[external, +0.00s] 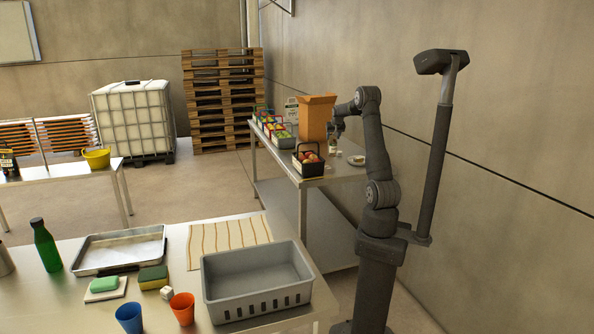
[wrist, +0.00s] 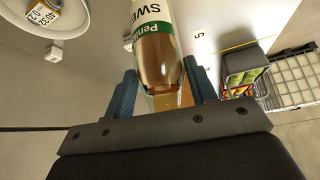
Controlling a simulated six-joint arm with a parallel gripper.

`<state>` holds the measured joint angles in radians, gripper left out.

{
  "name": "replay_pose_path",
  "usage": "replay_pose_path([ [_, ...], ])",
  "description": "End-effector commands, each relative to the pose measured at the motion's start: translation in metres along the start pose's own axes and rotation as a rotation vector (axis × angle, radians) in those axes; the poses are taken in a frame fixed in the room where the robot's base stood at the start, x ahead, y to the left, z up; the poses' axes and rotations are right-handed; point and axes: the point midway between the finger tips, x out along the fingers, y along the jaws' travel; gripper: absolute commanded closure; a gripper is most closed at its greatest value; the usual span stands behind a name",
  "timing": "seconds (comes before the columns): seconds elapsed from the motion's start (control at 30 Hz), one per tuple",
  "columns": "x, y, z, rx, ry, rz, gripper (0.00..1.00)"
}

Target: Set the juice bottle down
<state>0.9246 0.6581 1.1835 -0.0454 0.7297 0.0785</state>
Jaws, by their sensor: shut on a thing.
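The juice bottle (wrist: 160,50) has amber contents and a white and green label. In the wrist view it stands between the two blue fingers of my gripper (wrist: 162,88), which is shut on it. In the external view my gripper (external: 336,130) is over the right part of the back steel table (external: 262,156), in front of the cardboard box. The bottle is small and partly hidden there, and I cannot tell whether its base touches the table.
A cardboard box (external: 316,117) stands behind. A basket of fruit (external: 308,160) is at left. Small white blocks lie near the gripper.

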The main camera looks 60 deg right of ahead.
Motion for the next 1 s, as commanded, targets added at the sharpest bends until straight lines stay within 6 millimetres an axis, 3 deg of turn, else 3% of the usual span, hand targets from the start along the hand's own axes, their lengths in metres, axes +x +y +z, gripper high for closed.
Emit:
replay_pose_path([
  [0.3, 0.030, 0.000, 0.019, 0.000, 0.002, -0.001, 1.00],
  [0.7, 0.034, 0.000, 0.022, 0.000, 0.003, -0.001, 1.00],
  [0.73, 0.035, 0.000, 0.023, 0.000, 0.000, -0.001, 0.43],
  [0.8, 0.035, 0.000, 0.023, 0.000, 0.000, -0.001, 0.29],
  [0.83, 0.035, 0.000, 0.023, 0.000, 0.000, -0.001, 0.27],
  [1.0, 0.035, 0.000, 0.023, 0.000, 0.000, -0.001, 0.27],
])
